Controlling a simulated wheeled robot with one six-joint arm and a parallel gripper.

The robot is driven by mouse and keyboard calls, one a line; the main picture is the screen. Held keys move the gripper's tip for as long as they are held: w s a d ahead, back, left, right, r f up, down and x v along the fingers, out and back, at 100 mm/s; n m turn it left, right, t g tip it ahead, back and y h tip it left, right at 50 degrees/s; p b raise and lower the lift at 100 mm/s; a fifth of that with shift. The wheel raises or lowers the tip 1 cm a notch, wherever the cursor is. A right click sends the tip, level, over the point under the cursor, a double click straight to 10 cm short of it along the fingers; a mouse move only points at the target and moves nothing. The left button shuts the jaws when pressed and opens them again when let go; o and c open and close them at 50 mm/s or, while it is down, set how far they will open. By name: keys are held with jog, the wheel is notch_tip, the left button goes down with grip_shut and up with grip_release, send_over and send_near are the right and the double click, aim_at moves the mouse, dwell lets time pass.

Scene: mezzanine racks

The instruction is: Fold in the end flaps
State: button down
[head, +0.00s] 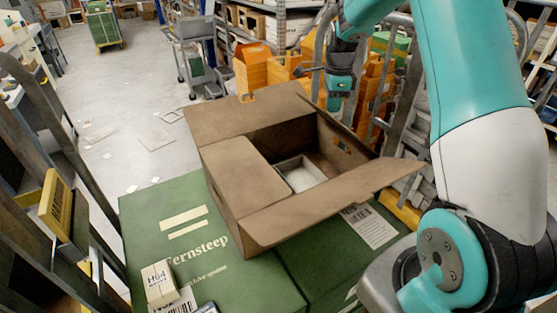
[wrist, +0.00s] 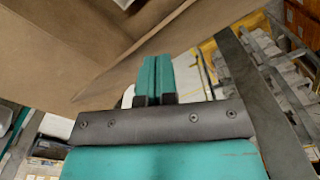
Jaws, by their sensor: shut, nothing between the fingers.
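An open brown cardboard box (head: 225,195) sits on green boxes in the head view. Its left flap (head: 243,172) lies folded inward over part of the opening. The far flap (head: 235,117) and the near flap (head: 335,208) spread outward. The right flap (head: 335,118) shows as a narrow strip, seemingly standing up. A small tray with a white item (head: 303,177) lies inside. My gripper (head: 335,104) is just beyond the right side, fingers down and empty. In the wrist view my gripper (wrist: 157,75) is shut, in front of brown cardboard (wrist: 60,60); contact is unclear.
Green boxes (head: 185,190) support the carton. A small box marked H64 (head: 158,283) stands at the near left. Orange bins (head: 265,70) and metal rails (head: 400,80) are close behind my gripper.

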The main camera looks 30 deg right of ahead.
notch_tip(320, 180, down, 8)
jog(key=b, duration=0.4)
jog(key=shift+f+b, duration=0.25)
jog(key=shift+b, duration=0.15)
dwell(1.7)
jog(key=shift+r, duration=0.15)
notch_tip(320, 180, up, 14)
jog(key=p, duration=1.1)
